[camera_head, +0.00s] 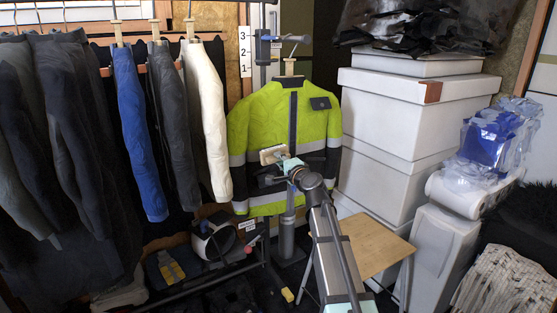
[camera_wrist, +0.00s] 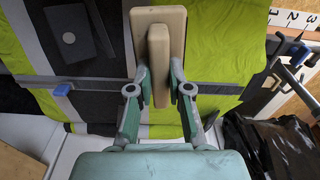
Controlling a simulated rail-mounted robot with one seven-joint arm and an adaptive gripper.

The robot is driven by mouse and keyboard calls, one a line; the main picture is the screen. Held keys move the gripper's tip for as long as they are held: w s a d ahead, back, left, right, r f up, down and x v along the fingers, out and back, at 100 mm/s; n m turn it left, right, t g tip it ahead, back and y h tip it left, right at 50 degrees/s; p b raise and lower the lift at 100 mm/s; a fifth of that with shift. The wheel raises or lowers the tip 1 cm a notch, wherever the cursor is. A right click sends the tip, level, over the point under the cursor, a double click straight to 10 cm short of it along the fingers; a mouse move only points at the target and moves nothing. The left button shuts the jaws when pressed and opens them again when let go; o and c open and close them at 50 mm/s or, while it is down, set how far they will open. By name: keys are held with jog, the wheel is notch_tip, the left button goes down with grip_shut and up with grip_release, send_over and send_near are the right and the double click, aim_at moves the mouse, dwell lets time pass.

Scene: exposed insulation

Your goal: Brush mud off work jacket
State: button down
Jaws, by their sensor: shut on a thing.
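The work jacket (camera_head: 265,115) hangs upright in the middle of the head view. It is bright yellow-green with grey bands and dark panels. In the wrist view its cloth (camera_wrist: 225,50) fills the background, with a dark patch (camera_wrist: 72,35) at upper left. My gripper (camera_head: 286,163) is in front of the jacket's lower middle. It is shut on a tan brush (camera_head: 272,154), whose blocky body (camera_wrist: 158,45) shows between my fingers (camera_wrist: 160,90) in the wrist view. I cannot tell whether the brush touches the cloth. No mud stands out clearly; bristles are hidden.
Dark, blue and white garments (camera_head: 140,130) hang at left. Stacked white boxes (camera_head: 400,115) stand close at right. A small wooden table (camera_head: 375,245) is below right of the jacket. A clamp (camera_head: 265,45) is above the jacket. A black bag (camera_wrist: 275,140) shows at lower right in the wrist view.

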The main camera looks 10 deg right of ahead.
jog(key=v, duration=0.3)
dwell(0.5)
